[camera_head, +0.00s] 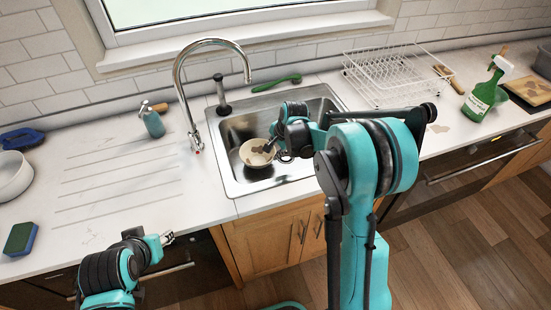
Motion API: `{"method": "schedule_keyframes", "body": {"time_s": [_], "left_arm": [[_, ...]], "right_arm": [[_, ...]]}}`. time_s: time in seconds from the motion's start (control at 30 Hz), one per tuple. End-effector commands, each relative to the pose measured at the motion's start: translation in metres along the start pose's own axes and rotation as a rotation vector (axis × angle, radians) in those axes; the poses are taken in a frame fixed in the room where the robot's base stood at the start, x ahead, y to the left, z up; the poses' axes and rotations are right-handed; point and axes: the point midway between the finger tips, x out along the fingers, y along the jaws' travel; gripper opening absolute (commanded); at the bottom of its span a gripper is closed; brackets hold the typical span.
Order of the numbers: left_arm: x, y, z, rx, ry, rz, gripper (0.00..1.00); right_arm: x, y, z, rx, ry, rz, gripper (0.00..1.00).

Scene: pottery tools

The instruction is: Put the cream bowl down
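The cream bowl (252,154) has brown stains inside and shows within the left part of the sink basin. Whether it rests on the basin floor or hangs just above it, I cannot tell. My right gripper (273,147) reaches down into the sink from the right, and its dark fingers are at the bowl's right rim. The fingers are too small and overlapped to show whether they are closed on the rim. My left gripper (167,239) is far from the bowl, at the counter's front edge on the left, and looks empty; its finger opening is unclear.
The metal sink (235,186) has a tall faucet (182,75) at its left. A green brush (277,86) lies behind it. A white dish rack (390,75) and a green spray bottle (482,98) stand right. A white pot (14,178) and sponge (20,238) are left.

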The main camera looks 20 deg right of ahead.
Motion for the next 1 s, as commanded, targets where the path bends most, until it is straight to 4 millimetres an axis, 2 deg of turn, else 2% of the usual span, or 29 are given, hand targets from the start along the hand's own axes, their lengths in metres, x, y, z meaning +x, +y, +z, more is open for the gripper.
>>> {"method": "schedule_keyframes", "body": {"time_s": [0.17, 0.27, 0.4, 0.6, 0.8, 1.0], "left_arm": [[0.000, 0.000, 0.000, 0.000, 0.000, 0.000, 0.40], [0.000, 0.000, 0.000, 0.000, 0.000, 0.000, 0.40], [0.000, 0.000, 0.000, 0.000, 0.000, 0.000, 0.40], [0.000, 0.000, 0.000, 0.000, 0.000, 0.000, 0.40], [0.000, 0.000, 0.000, 0.000, 0.000, 0.000, 0.40], [0.000, 0.000, 0.000, 0.000, 0.000, 0.000, 0.40]], "right_arm": [[-0.044, 0.009, 0.015, -0.124, 0.027, -0.017, 0.26], [-0.085, 0.024, 0.032, -0.266, 0.058, -0.034, 0.26], [-0.136, 0.056, 0.056, -0.489, 0.111, -0.053, 0.26], [-0.185, 0.114, 0.090, -0.806, 0.196, -0.066, 0.26], [-0.202, 0.168, 0.114, -1.078, 0.274, -0.063, 0.26], [-0.202, 0.194, 0.123, -1.215, 0.315, -0.056, 0.26]]}}
